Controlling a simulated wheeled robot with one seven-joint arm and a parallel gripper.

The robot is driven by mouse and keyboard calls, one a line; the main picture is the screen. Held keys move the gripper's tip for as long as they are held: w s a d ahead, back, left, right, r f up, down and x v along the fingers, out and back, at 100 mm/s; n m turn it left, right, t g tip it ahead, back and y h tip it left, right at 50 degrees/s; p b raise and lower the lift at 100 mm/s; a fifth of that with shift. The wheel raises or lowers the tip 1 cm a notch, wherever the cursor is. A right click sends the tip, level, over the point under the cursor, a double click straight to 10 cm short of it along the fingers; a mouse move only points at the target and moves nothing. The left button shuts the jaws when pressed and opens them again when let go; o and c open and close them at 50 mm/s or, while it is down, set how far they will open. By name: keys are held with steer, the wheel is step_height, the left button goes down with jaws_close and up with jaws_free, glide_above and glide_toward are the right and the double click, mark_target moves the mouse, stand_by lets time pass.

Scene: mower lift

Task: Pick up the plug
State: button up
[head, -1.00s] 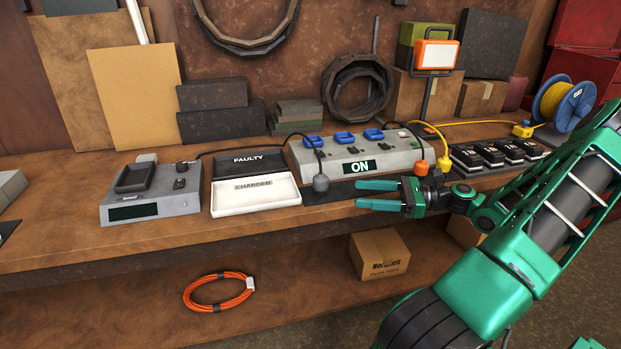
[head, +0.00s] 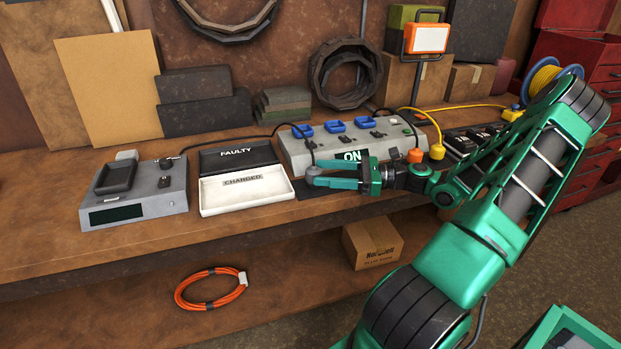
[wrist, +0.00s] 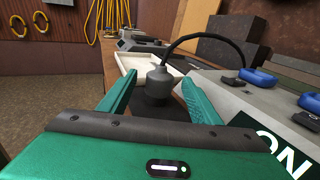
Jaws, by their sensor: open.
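A grey plug (head: 313,171) on a black cord stands in front of the grey charging station (head: 297,152), left of its lit ON display. In the wrist view the grey plug (wrist: 161,84) sits between the fingertips, its cord arching from its top toward the station. My green gripper (head: 317,176) is open and points left along the station's front, its fingers on either side of the plug. The wrist view shows both fingers (wrist: 157,86) spread, with no clear contact. The fingers partly cover the plug in the head view.
A white CHARGED tray (head: 245,190) and a black FAULTY tray (head: 238,154) lie left of the plug. A grey tester (head: 135,200) stands further left. An orange plug (head: 415,155) and a yellow plug (head: 437,152) are at the station's right end. The bench front is clear.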

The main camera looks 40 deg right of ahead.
mark_target(314, 169)
steer(key=shift+x, duration=1.85)
steer(key=c, duration=1.2)
steer(key=shift+d+r, duration=0.1)
